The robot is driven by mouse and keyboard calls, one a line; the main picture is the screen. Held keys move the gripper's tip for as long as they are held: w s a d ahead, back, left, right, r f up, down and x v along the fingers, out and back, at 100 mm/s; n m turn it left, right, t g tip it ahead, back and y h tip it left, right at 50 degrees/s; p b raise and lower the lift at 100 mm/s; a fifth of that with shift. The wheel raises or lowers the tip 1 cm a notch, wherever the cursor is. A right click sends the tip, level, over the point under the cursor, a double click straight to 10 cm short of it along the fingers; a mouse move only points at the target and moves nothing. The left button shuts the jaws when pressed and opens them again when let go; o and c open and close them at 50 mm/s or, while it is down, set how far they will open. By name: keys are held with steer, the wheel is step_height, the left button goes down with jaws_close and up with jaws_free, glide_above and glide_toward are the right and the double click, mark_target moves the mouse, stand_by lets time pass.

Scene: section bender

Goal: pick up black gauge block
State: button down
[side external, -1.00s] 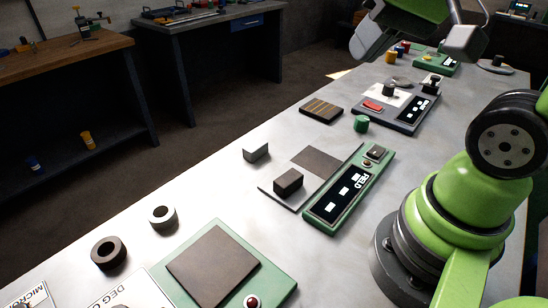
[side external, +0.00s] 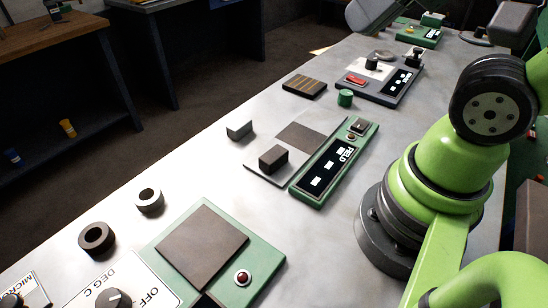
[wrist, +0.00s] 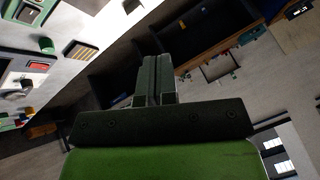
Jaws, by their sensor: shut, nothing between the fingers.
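The black gauge block (side external: 273,158) sits on a grey plate (side external: 258,172) beside the green-framed FIELD panel (side external: 326,170) in the side external view. I cannot make out the fingers in the side view, and I cannot pick out the black block in the wrist view.
A green base with a brown pad (side external: 202,246) and red button is in front. A green cylinder (side external: 345,97) and a striped dark block (side external: 305,86) stand farther back. Bench space lies between them.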

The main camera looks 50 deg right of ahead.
steer(key=shift+c, duration=0.6)
jaws_free()
steer(key=n+g+h, duration=0.2)
steer(key=n+g, duration=0.1)
steer(key=g, duration=0.4)
glide_above(276, 155)
steer(key=f, duration=2.4)
steer(key=shift+s+a+f, duration=0.1)
steer(key=shift+s+a, duration=0.05)
steer(key=shift+a, duration=0.1)
steer(key=shift+w+d+f, duration=0.1)
steer(key=shift+f, duration=1.4)
steer(key=shift+w+d+f, duration=0.1)
steer(key=shift+f, duration=1.4)
